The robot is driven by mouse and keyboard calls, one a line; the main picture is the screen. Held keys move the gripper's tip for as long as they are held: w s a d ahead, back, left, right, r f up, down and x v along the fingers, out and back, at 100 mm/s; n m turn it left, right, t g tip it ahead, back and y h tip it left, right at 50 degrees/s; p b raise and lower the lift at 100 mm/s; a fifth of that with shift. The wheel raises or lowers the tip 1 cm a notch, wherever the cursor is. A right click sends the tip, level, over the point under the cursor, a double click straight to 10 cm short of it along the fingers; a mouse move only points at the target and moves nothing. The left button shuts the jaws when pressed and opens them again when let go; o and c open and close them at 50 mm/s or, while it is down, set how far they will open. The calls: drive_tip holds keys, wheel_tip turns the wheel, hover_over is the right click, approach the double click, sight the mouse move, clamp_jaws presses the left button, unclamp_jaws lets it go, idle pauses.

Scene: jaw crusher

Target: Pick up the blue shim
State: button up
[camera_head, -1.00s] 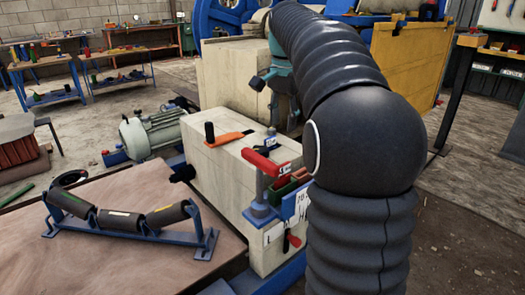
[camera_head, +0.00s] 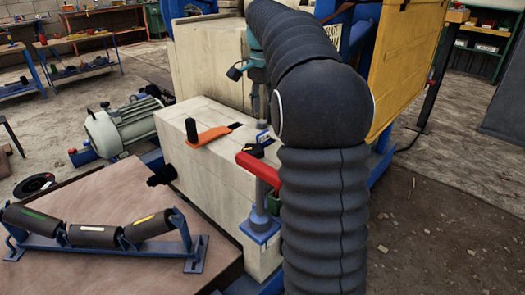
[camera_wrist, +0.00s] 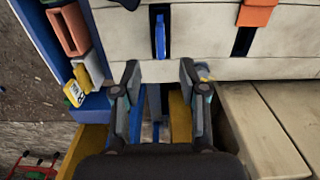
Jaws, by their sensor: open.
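The blue shim seems to be the narrow blue piece (camera_wrist: 160,38) upright in a dark slot of the pale block (camera_wrist: 212,68), in the wrist view. My gripper (camera_wrist: 155,82) is open and empty. Its two fingers are apart, below the blue piece in the picture and roughly in line with it; I see no contact. In the head view, a small blue item (camera_head: 262,137) shows on the pale block (camera_head: 205,178) beside my arm, but I cannot tell whether it is the same piece. My arm covers part of that area.
An orange piece (camera_head: 208,136) with a black handle lies on the block; orange also shows in the wrist view (camera_wrist: 257,13). A blue holder (camera_wrist: 52,52) with coloured blocks stands left. A red bar (camera_head: 258,168) on a post is near my arm. A roller frame (camera_head: 105,243) lies left.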

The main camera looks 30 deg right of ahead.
sight(263, 132)
drive_tip(key=shift+f+b, duration=0.5)
drive_tip(key=shift+f, duration=3.75)
clamp_jaws()
